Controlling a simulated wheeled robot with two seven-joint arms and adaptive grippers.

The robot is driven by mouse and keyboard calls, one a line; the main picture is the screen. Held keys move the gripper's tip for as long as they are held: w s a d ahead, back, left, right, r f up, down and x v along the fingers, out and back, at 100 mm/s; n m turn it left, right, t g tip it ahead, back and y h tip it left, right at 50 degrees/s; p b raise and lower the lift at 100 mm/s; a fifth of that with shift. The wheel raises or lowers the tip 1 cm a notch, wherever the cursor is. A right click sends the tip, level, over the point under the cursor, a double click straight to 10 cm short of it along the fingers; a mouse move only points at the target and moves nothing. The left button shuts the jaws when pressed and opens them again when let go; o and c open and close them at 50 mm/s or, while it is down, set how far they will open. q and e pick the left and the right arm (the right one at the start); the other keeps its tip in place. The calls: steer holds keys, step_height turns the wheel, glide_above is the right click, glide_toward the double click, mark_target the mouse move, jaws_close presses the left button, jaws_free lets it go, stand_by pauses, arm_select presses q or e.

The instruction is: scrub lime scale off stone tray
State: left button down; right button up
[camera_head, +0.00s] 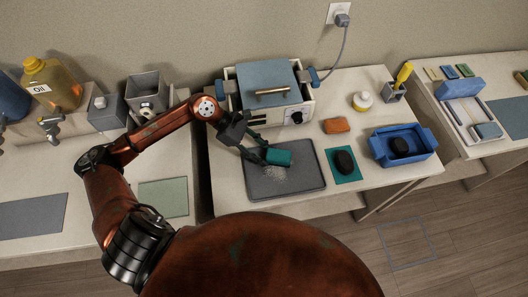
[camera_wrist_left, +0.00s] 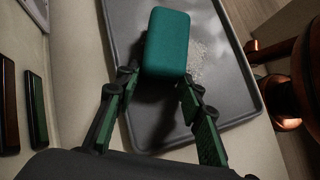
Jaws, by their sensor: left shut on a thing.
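The dark grey stone tray (camera_head: 310,187) lies flat on the middle table. A speckled white patch of lime scale (camera_head: 272,174) marks its middle; it also shows in the left wrist view (camera_wrist_left: 198,62). My left gripper (camera_head: 260,154) is shut on one end of a teal scrubbing block (camera_head: 280,157). The block (camera_wrist_left: 167,42) is over the tray, beside the white patch and partly covering it. I cannot tell whether it touches the surface. In the left wrist view its end sits between the two fingers (camera_wrist_left: 158,82). My right gripper is not in view.
The wax warmer (camera_head: 268,85) stands behind the tray. To the right are a dark oval stone on a teal mat (camera_head: 354,176), an orange block (camera_head: 337,126) and a blue bin (camera_head: 427,152) holding another dark oval. A yellow-handled tool (camera_head: 404,73) stands in a holder.

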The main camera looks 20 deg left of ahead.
mark_target(270, 156)
arm_select(q)
steer(key=shift+y, duration=0.3)
steer(key=shift+s+d+p, duration=0.15)
steer(key=shift+d+p, duration=0.05)
steer(key=shift+d, duration=0.8)
steer(key=shift+s+d+p, duration=0.15)
steer(key=shift+d, duration=0.85)
steer(key=shift+f, duration=0.1)
steer(key=shift+s+d+r+p, duration=0.2)
steer(key=shift+s+d+p, duration=0.15)
steer(key=shift+s+d, duration=0.3)
steer(key=shift+s+d+p, duration=0.2)
steer(key=shift+s+d, duration=0.2)
steer(key=shift+s, duration=0.2)
steer(key=shift+s+d+p, duration=0.15)
steer(key=shift+s+d, duration=0.25)
steer(key=shift+s, duration=0.2)
steer(key=shift+s+a+b, duration=0.1)
steer(key=shift+s+a, duration=0.45)
steer(key=shift+a, duration=0.25)
steer(key=shift+s+a+b, duration=0.15)
steer(key=shift+s+a, duration=0.35)
steer(key=shift+a, duration=0.3)
steer(key=shift+s+a+b, duration=0.1)
steer(key=shift+s+a, duration=0.45)
steer(key=shift+a, duration=0.25)
